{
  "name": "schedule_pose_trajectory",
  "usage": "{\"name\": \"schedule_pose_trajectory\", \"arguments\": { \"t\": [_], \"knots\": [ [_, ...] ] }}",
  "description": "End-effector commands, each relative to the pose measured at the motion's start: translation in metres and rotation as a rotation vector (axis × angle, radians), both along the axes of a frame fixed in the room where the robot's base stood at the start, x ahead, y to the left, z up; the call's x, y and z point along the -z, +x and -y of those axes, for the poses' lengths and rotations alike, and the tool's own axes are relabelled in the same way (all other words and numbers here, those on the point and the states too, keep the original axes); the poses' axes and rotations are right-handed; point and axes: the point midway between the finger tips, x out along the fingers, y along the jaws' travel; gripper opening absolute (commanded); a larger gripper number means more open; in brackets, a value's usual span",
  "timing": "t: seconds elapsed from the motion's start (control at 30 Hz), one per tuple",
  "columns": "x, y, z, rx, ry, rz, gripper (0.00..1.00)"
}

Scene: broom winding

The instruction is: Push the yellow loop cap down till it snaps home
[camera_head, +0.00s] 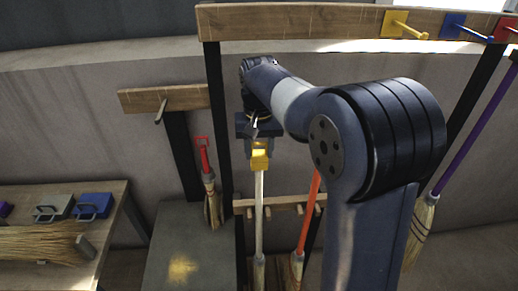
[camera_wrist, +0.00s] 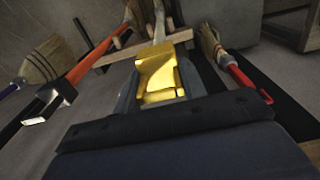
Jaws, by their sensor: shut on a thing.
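The yellow loop cap (camera_head: 260,158) sits at the top end of a pale broom handle (camera_head: 259,210) that stands upright, bristles down. My gripper (camera_head: 259,146) is above the cap and shut on it. In the wrist view the yellow cap (camera_wrist: 160,77) lies between my two fingers (camera_wrist: 160,92), with the pale handle (camera_wrist: 159,22) running away beyond it. The cap and handle look in line. The joint between them is too small to tell how deep the cap sits.
A lower rack (camera_head: 282,203) holds the pale broom and an orange broom (camera_head: 309,213) close to its right. A small red broom (camera_head: 205,160) hangs to the left. A bench (camera_head: 110,205) with loose caps stands far left. Coloured pegs (camera_head: 405,25) line the upper rail.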

Motion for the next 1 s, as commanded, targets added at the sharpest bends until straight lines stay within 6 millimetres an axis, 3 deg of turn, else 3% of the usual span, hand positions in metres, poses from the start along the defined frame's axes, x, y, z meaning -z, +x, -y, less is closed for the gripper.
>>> {"name": "schedule_pose_trajectory", "arguments": {
  "t": [1.0],
  "knots": [
    [0.0134, -0.0015, 0.0003, 0.000, -0.002, -0.011, 0.14]
  ]
}}
